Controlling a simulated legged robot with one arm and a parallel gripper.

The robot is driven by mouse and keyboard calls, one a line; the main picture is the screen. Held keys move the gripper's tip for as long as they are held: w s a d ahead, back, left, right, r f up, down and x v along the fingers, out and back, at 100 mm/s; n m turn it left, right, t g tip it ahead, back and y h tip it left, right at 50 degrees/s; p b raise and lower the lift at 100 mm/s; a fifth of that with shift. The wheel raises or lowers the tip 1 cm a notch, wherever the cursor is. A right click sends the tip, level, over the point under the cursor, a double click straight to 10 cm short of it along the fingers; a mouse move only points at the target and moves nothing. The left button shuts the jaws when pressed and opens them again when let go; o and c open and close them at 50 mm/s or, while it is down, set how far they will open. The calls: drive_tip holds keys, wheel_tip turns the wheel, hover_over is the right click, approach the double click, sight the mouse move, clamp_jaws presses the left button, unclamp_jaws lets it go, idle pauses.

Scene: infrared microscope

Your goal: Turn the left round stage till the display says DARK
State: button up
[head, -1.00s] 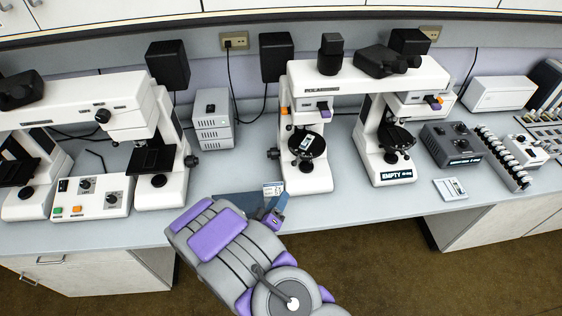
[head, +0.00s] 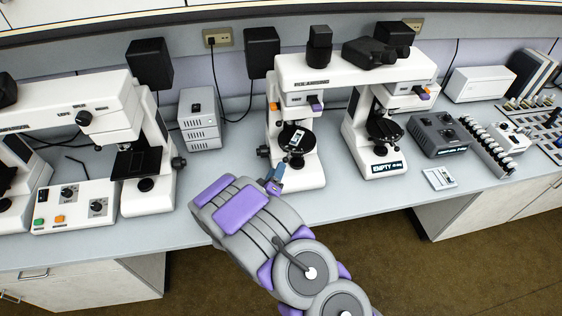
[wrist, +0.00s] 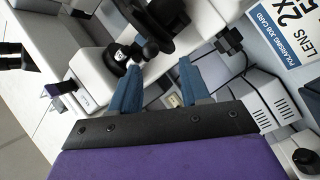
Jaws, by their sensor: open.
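The left round stage (head: 297,138) is a black disc with a pale slide on it, under the left head of the white double microscope (head: 300,73) in the head view. The right round stage (head: 385,128) is a similar black disc. The display (head: 388,170) on the right base reads EMPTY with small text after it. My gripper (head: 276,180) is open, with blue fingers, in front of the left base and below the left stage, apart from the stage. In the wrist view, the gripper (wrist: 160,75) has its two fingers spread with nothing held between them. A dark rounded part shows beyond them.
A job card (wrist: 285,30) shows at the wrist view's upper right. A grey control box (head: 437,134) and a small white card-like item (head: 439,178) lie to the right. Another white microscope (head: 148,150) stands to the left. The bench front between them is clear.

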sight(287, 160)
drive_tip(key=w+d, duration=0.2)
drive_tip(key=w, duration=0.1)
drive_tip(key=w+d, duration=0.1)
drive_tip(key=shift+w+d+r+b, duration=0.1)
drive_tip(key=shift+w+d+b, duration=0.15)
drive_tip(key=shift+w+b, duration=0.15)
drive_tip(key=shift+w, duration=0.45)
drive_tip(key=shift+w+a, duration=0.1)
drive_tip(key=shift+a, duration=0.7)
drive_tip(key=shift+d, duration=0.7)
drive_tip(key=c, duration=0.5)
drive_tip(key=shift+c, duration=1.4)
drive_tip(key=shift+a, duration=0.4)
clamp_jaws()
